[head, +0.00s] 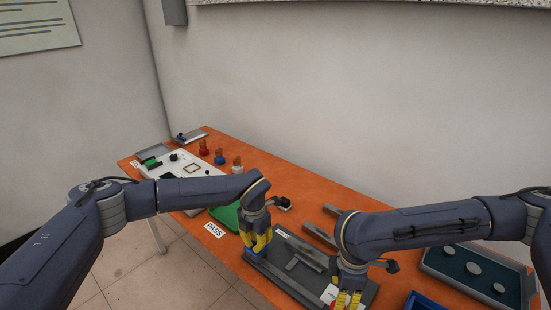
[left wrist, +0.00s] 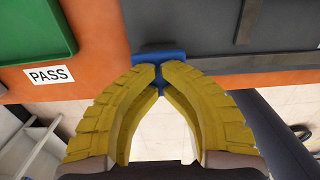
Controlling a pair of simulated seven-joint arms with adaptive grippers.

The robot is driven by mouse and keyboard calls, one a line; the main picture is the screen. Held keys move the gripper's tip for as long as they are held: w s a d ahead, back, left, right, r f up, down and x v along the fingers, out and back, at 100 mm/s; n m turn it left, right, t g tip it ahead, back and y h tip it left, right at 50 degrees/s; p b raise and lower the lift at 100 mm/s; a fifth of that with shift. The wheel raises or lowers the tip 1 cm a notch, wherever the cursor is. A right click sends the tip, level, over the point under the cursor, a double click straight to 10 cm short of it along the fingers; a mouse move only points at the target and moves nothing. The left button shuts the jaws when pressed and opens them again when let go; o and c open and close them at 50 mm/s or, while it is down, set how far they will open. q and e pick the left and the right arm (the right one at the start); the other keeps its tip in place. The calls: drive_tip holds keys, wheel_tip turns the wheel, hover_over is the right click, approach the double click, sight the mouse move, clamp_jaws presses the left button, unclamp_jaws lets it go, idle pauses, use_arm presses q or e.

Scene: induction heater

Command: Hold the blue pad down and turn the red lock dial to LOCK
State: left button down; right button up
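The blue pad (head: 255,254) sits at the left front corner of the dark grey fixture (head: 266,269). In the left wrist view, the blue pad (left wrist: 160,54) lies right at my left fingertips. My left gripper (head: 258,248) points down over it, and in the left wrist view (left wrist: 161,68) its yellow fingertips come together with nothing visible between them. Whether they press the pad I cannot tell. My right gripper (head: 346,302) points down at the fixture's right end, by a white label (head: 329,294); its fingertips are at the picture's bottom edge.
A green tray (head: 226,215) and a PASS label (head: 214,230) lie left of the fixture on the orange table (head: 280,178). A white board with parts (head: 183,172) stands farther left. A tray with round discs (head: 468,276) and a blue bin (head: 425,302) are at the right.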

use_arm(q)
drive_tip(key=shift+s+a+f, duration=0.1)
drive_tip(key=shift+s+f, duration=0.1)
drive_tip(key=shift+f, duration=0.1)
use_arm(e)
drive_tip(key=shift+r, duration=0.25)
use_arm(q)
drive_tip(key=shift+r, duration=0.1)
drive_tip(key=shift+w+r, duration=0.2)
drive_tip(key=shift+r, duration=3.95)
